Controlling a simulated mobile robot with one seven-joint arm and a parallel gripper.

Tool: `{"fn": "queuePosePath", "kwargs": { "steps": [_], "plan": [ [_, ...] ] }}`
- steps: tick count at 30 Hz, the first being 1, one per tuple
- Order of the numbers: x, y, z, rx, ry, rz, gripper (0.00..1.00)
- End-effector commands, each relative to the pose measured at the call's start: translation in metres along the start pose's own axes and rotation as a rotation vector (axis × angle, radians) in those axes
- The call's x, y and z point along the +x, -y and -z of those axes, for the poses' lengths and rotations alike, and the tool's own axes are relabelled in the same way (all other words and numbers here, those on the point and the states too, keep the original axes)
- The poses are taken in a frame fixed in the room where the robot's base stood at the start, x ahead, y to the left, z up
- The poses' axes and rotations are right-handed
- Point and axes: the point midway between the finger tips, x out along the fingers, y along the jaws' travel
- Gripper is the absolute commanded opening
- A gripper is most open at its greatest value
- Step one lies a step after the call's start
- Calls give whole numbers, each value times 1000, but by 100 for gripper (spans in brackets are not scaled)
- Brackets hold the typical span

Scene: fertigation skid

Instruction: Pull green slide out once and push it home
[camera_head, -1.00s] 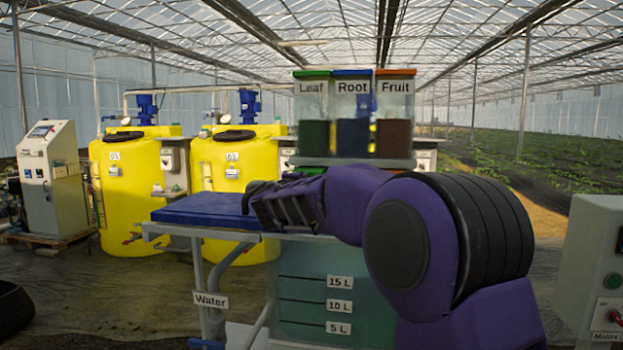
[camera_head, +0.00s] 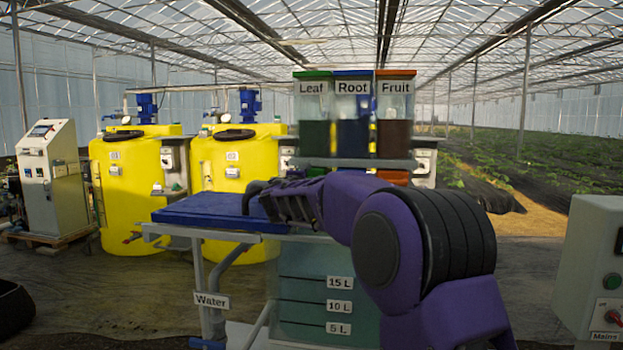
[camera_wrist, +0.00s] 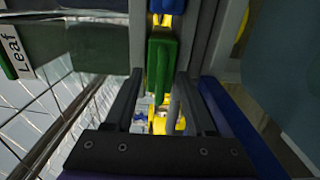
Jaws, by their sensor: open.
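The green slide (camera_wrist: 162,62) shows in the wrist view as an upright green block, in the gap between the two fingers of my gripper (camera_wrist: 159,78). My gripper is open, with a gap visible on both sides of the slide near the fingertips. I cannot tell how deep the slide sits between them. In the head view a little green (camera_head: 316,171) shows under the Leaf hopper (camera_head: 313,112), mostly hidden by my arm. My gripper's fingertips are hidden there too.
The Root hopper (camera_head: 352,112) and Fruit hopper (camera_head: 395,112) stand right of the Leaf one. A blue lid (camera_head: 195,211) lies left of my wrist, above a graduated tank (camera_head: 300,300). A control box (camera_head: 592,260) stands at the right.

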Motion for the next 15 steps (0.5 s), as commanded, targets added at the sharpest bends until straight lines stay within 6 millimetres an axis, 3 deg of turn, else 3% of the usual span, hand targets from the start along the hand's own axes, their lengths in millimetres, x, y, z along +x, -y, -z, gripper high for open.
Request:
{"fn": "queuePosePath", "kwargs": {
  "steps": [5, 15],
  "plan": [
    [-4, 2, 0, 0, 0, 1, 55],
    [-38, 0, 0, -2, 0, 0, 55]
  ]
}}
